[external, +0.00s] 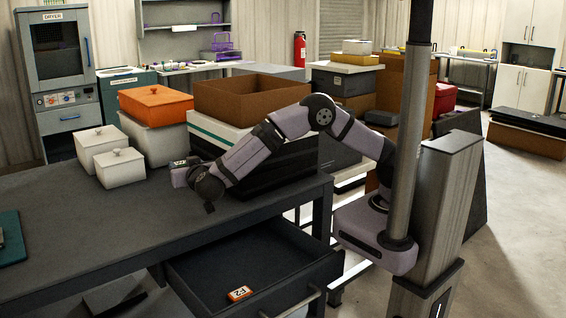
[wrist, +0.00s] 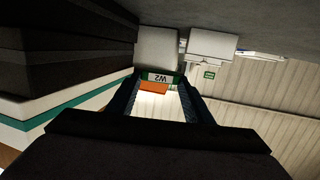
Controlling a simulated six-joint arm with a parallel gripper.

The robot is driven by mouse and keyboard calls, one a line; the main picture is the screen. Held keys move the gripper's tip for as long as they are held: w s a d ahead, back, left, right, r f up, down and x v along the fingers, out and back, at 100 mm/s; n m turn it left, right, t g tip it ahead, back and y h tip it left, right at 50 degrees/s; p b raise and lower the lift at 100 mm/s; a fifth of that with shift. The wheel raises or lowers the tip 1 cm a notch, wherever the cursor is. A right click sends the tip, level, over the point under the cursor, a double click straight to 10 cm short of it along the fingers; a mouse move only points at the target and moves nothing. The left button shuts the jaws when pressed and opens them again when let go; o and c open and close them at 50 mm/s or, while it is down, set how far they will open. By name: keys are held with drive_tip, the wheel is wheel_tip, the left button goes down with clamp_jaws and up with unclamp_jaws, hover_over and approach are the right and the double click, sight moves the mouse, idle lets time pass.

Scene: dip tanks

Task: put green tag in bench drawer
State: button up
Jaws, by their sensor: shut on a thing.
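The green tag (wrist: 160,77) with a white label is held between the fingertips of my gripper (wrist: 160,84) in the wrist view. The lettering on the label appears upside down. In the external view my gripper (external: 181,174) is low over the dark bench top, beside the white lidded boxes, and a small part of the tag (external: 178,163) shows at its tip. The bench drawer (external: 265,260) is pulled open below the bench's front edge. An orange tag (external: 240,293) with a white label lies inside it.
White lidded boxes (external: 119,167) stand close to my gripper, with an orange-lidded box (external: 157,135) behind. A brown open carton (external: 250,103) sits further back. A teal item (external: 10,240) lies at the bench's left edge. The bench's front middle is clear.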

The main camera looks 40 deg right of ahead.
sight(195, 216)
drive_tip(key=shift+f+b, duration=0.3)
drive_tip(key=shift+f, duration=0.35)
drive_tip(key=shift+f+p, duration=0.75)
drive_tip(key=shift+f, duration=4.05)
drive_tip(key=shift+f, duration=0.25)
drive_tip(key=o, duration=1)
drive_tip(key=shift+b, duration=0.35)
drive_tip(key=p+v, duration=0.2)
drive_tip(key=v, duration=0.4)
drive_tip(key=shift+s+a+r, duration=0.1)
drive_tip(key=shift+s+a, duration=0.05)
drive_tip(key=shift+o, duration=0.6)
drive_tip(key=shift+s+a, duration=0.1)
drive_tip(key=shift+s, duration=0.45)
